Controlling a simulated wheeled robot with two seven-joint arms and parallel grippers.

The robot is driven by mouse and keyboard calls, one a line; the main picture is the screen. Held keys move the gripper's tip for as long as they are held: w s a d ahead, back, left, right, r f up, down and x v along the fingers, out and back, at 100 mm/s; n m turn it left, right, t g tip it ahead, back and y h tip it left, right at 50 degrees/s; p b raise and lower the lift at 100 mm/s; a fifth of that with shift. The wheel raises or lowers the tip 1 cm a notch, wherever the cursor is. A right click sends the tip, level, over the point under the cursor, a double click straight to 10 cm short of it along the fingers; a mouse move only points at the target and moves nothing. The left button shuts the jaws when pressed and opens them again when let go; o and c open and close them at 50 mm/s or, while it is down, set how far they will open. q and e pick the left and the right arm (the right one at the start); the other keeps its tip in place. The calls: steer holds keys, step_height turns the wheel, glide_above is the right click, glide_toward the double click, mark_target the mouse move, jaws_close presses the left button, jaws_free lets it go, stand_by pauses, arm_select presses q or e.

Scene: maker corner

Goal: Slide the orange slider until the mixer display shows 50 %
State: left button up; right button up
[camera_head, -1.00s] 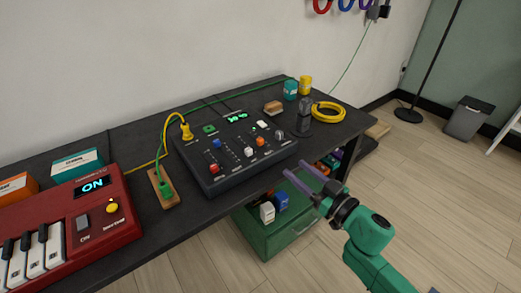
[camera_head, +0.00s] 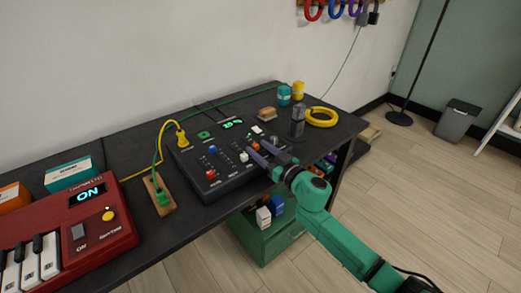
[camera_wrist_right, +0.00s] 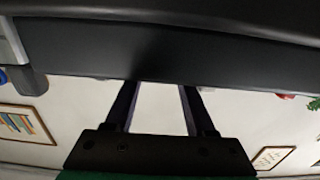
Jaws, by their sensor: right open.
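The black mixer (camera_head: 221,188) stands on the dark table, with red, blue, white and orange caps on its face. Its green-lit display (camera_head: 232,123) is at the back; the digits are too small to read surely. The orange slider (camera_head: 253,145) is in the right part of the panel, just beyond my right gripper's fingertips. My right gripper (camera_head: 259,151) is open and empty, its purple fingers over the mixer's front right part. I cannot tell whether they touch it. In the right wrist view the two fingers (camera_wrist_right: 156,97) are spread beneath a dark surface. My left gripper is not in view.
A red keyboard (camera_head: 115,232) stands at the left. A wooden block with a green plug (camera_head: 161,197) is beside the mixer.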

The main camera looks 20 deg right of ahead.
jaws_close()
stand_by(1.3)
